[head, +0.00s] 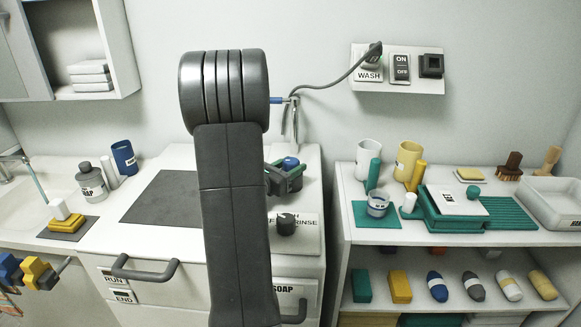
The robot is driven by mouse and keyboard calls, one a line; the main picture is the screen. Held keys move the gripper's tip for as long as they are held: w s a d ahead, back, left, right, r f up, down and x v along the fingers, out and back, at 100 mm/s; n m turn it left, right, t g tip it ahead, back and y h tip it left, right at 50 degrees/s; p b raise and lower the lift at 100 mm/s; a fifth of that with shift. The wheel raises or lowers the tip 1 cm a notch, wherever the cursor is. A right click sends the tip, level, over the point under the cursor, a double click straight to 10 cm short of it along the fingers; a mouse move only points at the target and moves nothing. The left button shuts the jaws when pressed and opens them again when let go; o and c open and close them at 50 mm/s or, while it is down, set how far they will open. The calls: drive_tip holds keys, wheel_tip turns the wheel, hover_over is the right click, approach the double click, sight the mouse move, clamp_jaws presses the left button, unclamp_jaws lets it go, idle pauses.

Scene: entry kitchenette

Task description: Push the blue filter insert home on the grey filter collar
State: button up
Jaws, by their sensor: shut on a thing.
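My arm stands across the middle of the head view and hides much of the worktop behind it. My gripper (286,177) shows just right of the arm, dark with green parts, low over the back of the white worktop. It is shut on a small rounded blue piece, which looks like the blue filter insert (291,162). I cannot clearly make out the grey filter collar; the gripper and arm cover that spot. Whether the insert touches or sits in the collar cannot be told.
A metal tap (294,121) rises behind the gripper. A dark knob (286,224) stands on a labelled panel in front of it. A dark mat (166,197) lies left of my arm. At right, a white shelf (350,237) holds cups, a green tray and bottles.

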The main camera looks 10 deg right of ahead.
drive_tip(key=o, duration=1.5)
drive_tip(key=shift+c, duration=0.2)
drive_tip(key=shift+f, duration=0.1)
drive_tip(key=v, duration=1.3)
drive_tip(key=shift+s+a+b, duration=0.25)
drive_tip(key=shift+a+b, duration=0.1)
drive_tip(key=shift+b, duration=0.05)
drive_tip(key=p+x, duration=0.1)
drive_tip(key=x, duration=1.3)
drive_tip(key=shift+s+a, duration=0.1)
drive_tip(key=shift+a, duration=0.1)
